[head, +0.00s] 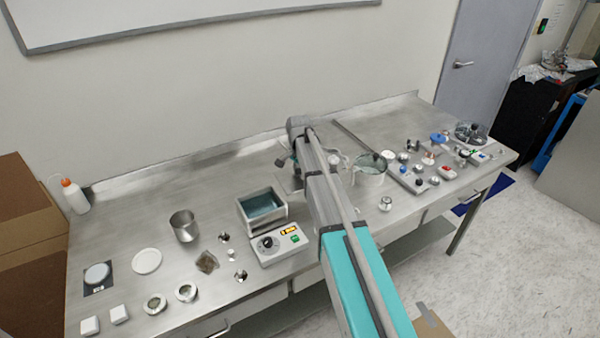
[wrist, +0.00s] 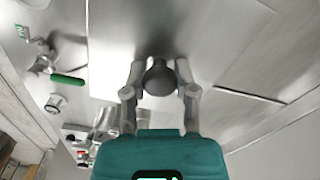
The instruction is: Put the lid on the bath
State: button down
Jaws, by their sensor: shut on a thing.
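The bath (head: 262,207) is an open, light grey box with bluish water inside and a control panel on its front. It stands left of my arm in the head view. My gripper (wrist: 160,84) is shut on a dark round knob (wrist: 160,77) in the wrist view, one finger on each side. The knob appears to be the lid's handle. In the head view, a grey flat plate, likely the lid (head: 289,183), shows partly beside my arm, just right of the bath and apart from its opening. The gripper's fingers are mostly hidden there, and I cannot tell the plate's height.
A steel beaker (head: 185,226) stands left of the bath, with small dishes and weights nearby. A glass vessel (head: 369,170) stands close right of my arm. Several small items crowd the bench's right end. The bench behind the bath is clear.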

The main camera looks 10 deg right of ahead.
dwell(0.5)
jog(key=s+a+r+p, duration=0.6)
jog(key=s+r+p, duration=0.1)
jog(key=s, duration=0.3)
jog(key=s+a+r+p, duration=0.6)
jog(key=s+r+p, duration=0.1)
jog(key=s, duration=0.4)
jog(key=shift+s, duration=0.3)
jog(key=shift+w+f, duration=0.1)
jog(key=shift+w, duration=0.05)
jog(key=w+a+f+b, duration=0.2)
jog(key=w+f+b, duration=0.7)
jog(key=w, duration=0.3)
jog(key=shift+w+a+n, duration=0.3)
jog(key=shift+w, duration=0.1)
jog(key=shift+w+a+f+b, duration=0.1)
jog(key=shift+w+f+b, duration=0.1)
jog(key=shift+f+b, duration=0.85)
jog(key=shift+w+f+b, duration=0.15)
jog(key=shift+f+b, duration=0.8)
jog(key=shift+b, duration=0.05)
